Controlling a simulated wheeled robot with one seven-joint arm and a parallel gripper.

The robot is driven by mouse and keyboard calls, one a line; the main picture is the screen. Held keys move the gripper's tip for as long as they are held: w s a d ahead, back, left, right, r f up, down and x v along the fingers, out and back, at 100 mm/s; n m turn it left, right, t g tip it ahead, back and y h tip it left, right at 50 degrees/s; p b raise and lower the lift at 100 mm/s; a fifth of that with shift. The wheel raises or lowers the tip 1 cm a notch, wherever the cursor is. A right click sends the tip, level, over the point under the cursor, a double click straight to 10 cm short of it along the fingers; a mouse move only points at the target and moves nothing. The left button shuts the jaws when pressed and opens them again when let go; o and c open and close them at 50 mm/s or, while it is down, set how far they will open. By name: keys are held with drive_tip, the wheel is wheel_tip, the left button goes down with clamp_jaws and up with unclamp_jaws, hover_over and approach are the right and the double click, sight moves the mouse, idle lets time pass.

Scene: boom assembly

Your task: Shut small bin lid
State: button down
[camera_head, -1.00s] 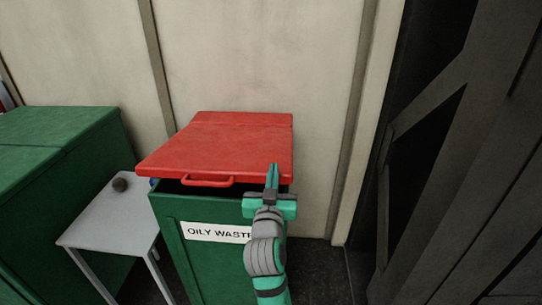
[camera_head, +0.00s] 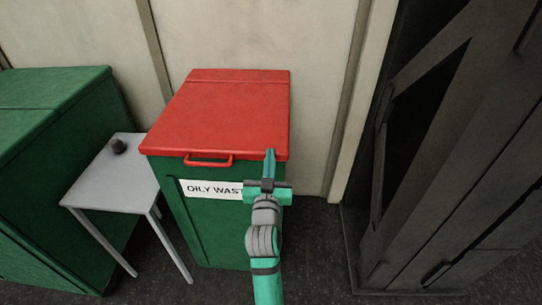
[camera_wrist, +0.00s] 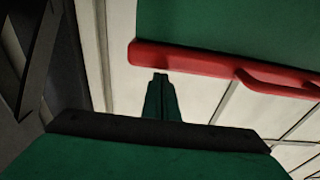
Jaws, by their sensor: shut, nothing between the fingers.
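The small green bin (camera_head: 215,235) bears an "OILY WASTE" label, partly covered by my gripper. Its red lid (camera_head: 222,115) lies flat on the rim, with no dark gap showing along the front edge. A red handle (camera_head: 208,160) sticks out at the lid's front. My gripper (camera_head: 269,155) is shut and empty, its fingertips pointing up at the lid's front right corner; I cannot tell whether they touch it. In the wrist view, the shut fingers (camera_wrist: 160,80) are just beside the end of the red lid edge (camera_wrist: 200,62), with the green bin wall (camera_wrist: 240,22) beyond.
A larger green bin (camera_head: 50,170) is at the far left. A pale wall (camera_head: 230,40) is behind. A dark metal structure (camera_head: 450,180) stands at the right.

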drive_tip(key=shift+w+a+f+g, duration=0.1)
drive_tip(key=shift+f+g, duration=0.2)
drive_tip(key=shift+f, duration=0.9)
wheel_tip(320, 180, up, 6)
drive_tip(key=s+a+f, duration=0.1)
drive_tip(key=s+f, duration=0.5)
drive_tip(key=s, duration=0.3)
drive_tip(key=s+f+m+g, duration=0.1)
drive_tip(key=s+f, duration=0.6)
drive_tip(key=s, duration=0.3)
drive_tip(key=s+a+f, duration=0.1)
drive_tip(key=s+f, duration=0.5)
drive_tip(key=s, duration=0.3)
drive_tip(key=s+d+f+g, duration=0.1)
drive_tip(key=s+d, duration=0.1)
drive_tip(key=s, duration=0.8)
drive_tip(key=s+d+f+n+g, duration=0.1)
drive_tip(key=s+d+f, duration=0.1)
drive_tip(key=s, duration=0.9)
drive_tip(key=shift+s+d+f+y, duration=0.15)
drive_tip(key=shift+s+f+y, duration=0.1)
drive_tip(key=shift+s+y, duration=0.05)
